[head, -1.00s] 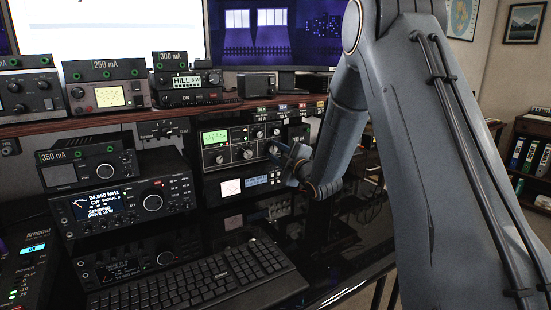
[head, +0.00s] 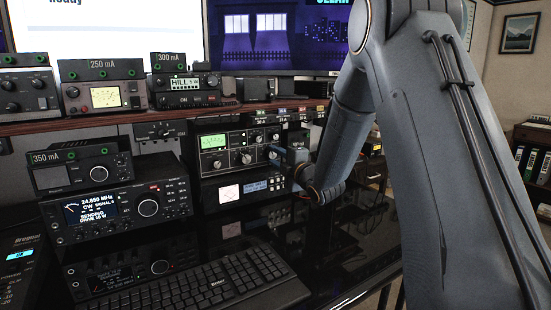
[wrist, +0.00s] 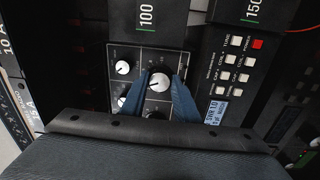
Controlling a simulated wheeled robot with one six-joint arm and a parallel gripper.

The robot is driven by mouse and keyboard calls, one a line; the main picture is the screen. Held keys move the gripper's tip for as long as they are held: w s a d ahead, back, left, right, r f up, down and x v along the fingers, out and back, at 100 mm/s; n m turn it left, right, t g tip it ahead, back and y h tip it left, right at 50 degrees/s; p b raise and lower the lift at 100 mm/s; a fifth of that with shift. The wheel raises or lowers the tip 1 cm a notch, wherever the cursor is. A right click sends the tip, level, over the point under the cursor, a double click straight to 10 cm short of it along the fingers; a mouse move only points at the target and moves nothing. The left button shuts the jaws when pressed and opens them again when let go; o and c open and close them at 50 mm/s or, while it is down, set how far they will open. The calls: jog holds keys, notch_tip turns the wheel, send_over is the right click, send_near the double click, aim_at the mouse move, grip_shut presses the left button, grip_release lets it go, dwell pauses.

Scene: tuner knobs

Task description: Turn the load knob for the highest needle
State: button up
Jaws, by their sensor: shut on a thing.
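The tuner (head: 206,170) is a dark box with a green-lit meter (head: 213,142) and a row of knobs on its front. My gripper (head: 279,154) reaches its right side from the right. In the wrist view, my gripper (wrist: 160,84) has its two blue fingers on either side of a round knob with a white face (wrist: 159,82), shut on it. Another knob (wrist: 123,67) is beside it. I cannot read the knob labels, so I cannot tell which is the load knob. The green meter's needle is too small to read.
A radio with a display (head: 90,207) stands to the left, and a keyboard (head: 205,285) lies in front. A shelf (head: 120,120) with several more boxes runs above.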

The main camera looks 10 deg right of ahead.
jog(key=o, duration=1.1)
jog(key=shift+s, duration=0.1)
jog(key=v, duration=0.7)
jog(key=shift+s+d, duration=0.1)
jog(key=shift+s, duration=0.2)
jog(key=shift+c, duration=0.2)
dwell(0.5)
